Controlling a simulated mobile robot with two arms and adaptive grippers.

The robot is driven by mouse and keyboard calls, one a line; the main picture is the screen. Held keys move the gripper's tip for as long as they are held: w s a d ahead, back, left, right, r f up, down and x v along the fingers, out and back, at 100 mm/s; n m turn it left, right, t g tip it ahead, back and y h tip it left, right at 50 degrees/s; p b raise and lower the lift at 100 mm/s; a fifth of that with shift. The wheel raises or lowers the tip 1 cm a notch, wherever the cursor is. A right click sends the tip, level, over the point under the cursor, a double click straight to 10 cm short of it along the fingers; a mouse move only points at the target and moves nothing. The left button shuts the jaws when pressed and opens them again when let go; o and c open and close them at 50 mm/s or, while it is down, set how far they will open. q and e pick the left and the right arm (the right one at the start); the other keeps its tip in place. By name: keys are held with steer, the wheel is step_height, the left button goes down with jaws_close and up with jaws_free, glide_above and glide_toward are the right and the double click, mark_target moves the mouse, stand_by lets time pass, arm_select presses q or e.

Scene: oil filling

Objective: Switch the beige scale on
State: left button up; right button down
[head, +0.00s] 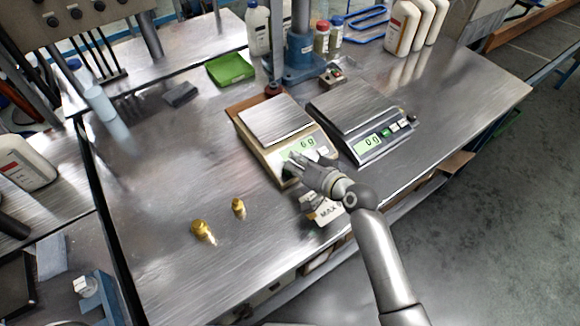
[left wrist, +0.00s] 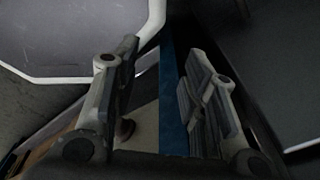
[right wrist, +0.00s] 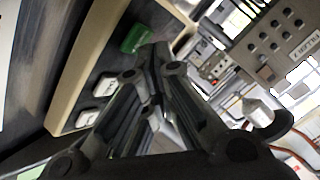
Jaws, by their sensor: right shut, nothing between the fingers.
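The beige scale (head: 275,118) stands on the metal table with a steel plate on top. Its display (head: 303,143) is lit green and shows a digit and "g". My right gripper (head: 296,161) is shut and empty, with its fingertips over the scale's front panel. In the right wrist view the shut fingers (right wrist: 152,62) point at a green button (right wrist: 138,38) on the panel, beside white buttons (right wrist: 104,88). I cannot tell whether they touch it. My left gripper (left wrist: 160,95) is open and empty in the left wrist view, and out of the head view.
A dark scale (head: 352,108) with a lit display stands just right of the beige one. Two brass weights (head: 200,229) stand at front left. A green tray (head: 230,68), a blue stand (head: 302,62) and bottles are behind. The table's left middle is clear.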

steer(key=shift+s+d+r, duration=0.1)
steer(key=shift+r, duration=0.2)
step_height(320, 180, up, 6)
steer(key=s+d+p, duration=0.1)
steer(key=p, duration=0.5)
steer(key=shift+s+d+f, duration=0.15)
steer(key=shift+s, duration=0.2)
